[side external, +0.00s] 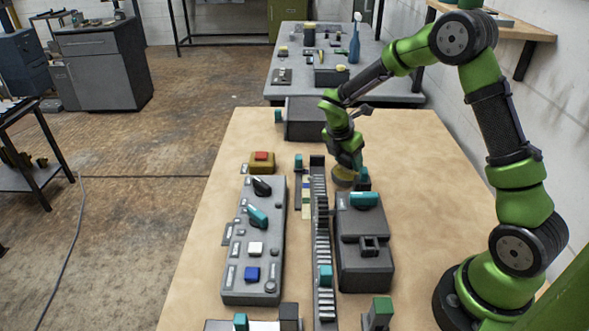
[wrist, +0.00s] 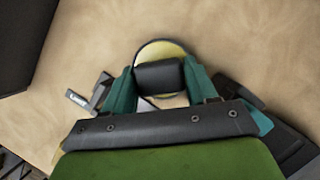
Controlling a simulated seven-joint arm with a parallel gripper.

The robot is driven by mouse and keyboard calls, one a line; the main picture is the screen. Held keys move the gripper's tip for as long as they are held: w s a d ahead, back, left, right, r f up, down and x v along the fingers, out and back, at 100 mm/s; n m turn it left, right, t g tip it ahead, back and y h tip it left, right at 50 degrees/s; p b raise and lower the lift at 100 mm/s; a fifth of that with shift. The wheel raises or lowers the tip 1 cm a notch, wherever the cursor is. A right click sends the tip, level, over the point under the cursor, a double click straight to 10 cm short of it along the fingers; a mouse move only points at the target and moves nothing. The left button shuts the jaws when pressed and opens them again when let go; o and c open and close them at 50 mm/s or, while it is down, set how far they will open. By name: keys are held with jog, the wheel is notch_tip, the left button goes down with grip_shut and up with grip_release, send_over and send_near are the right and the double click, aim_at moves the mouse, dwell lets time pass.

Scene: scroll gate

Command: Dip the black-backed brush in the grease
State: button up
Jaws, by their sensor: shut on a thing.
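My gripper (side external: 350,163) reaches down at the far part of the wooden table. In the wrist view my gripper (wrist: 160,80) has its teal fingers shut on the sides of a black block, the back of the black-backed brush (wrist: 160,76). The round yellow grease (wrist: 160,48) lies beneath the brush in a dark-rimmed dish, and the brush covers part of it. In the side view the yellow of the grease (side external: 343,174) shows just under the gripper. The brush's underside is hidden, so I cannot tell whether it touches the grease.
A long toothed rail (side external: 320,240) runs down the table's middle. A grey control panel (side external: 238,262) stands left of it, and a dark box with a teal handle (side external: 364,250) right. A yellow box with a red button (side external: 262,162) stands behind the panel. The table's right side is mostly clear.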

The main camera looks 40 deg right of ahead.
jog(key=shift+f, duration=0.6)
dwell(1.3)
jog(key=shift+r, duration=3.6)
